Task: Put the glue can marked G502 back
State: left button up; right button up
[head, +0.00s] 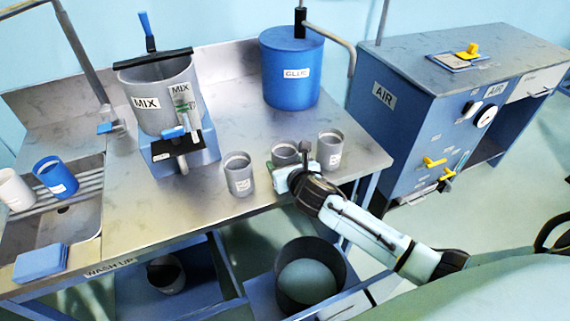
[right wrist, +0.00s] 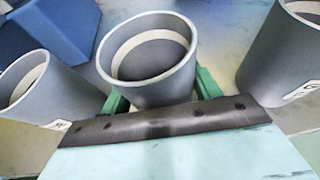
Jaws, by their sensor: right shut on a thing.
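Three grey cans stand in a row near the front right of the steel bench: a left can (head: 239,176), a middle can (head: 285,153) and a right can (head: 330,152). My right gripper (head: 283,168) is shut on the middle can, with a green finger on either side of it in the right wrist view (right wrist: 160,92). The held can (right wrist: 150,82) looks upright and open-topped, with a pale inner ring; I cannot tell whether it touches the bench. Its label is hidden, and the neighbours' labels are too small to read, so I cannot tell which can is G502. My left gripper is out of view.
A blue GLUE drum (head: 291,78) stands behind the cans, and a grey MIX pot (head: 160,95) is at the left. A sink (head: 80,222) with a blue cup (head: 55,177) is far left. The blue AIR cabinet (head: 400,135) stands right. Neighbouring cans flank the held one closely.

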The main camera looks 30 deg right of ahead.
jog(key=shift+f, duration=0.1)
jog(key=o, duration=1.1)
jog(key=shift+s+r, duration=0.15)
jog(key=shift+r, duration=0.1)
jog(key=p+v, duration=0.2)
jog(key=v, duration=0.9)
jog(key=shift+s+r, duration=0.1)
jog(key=shift+s, duration=0.2)
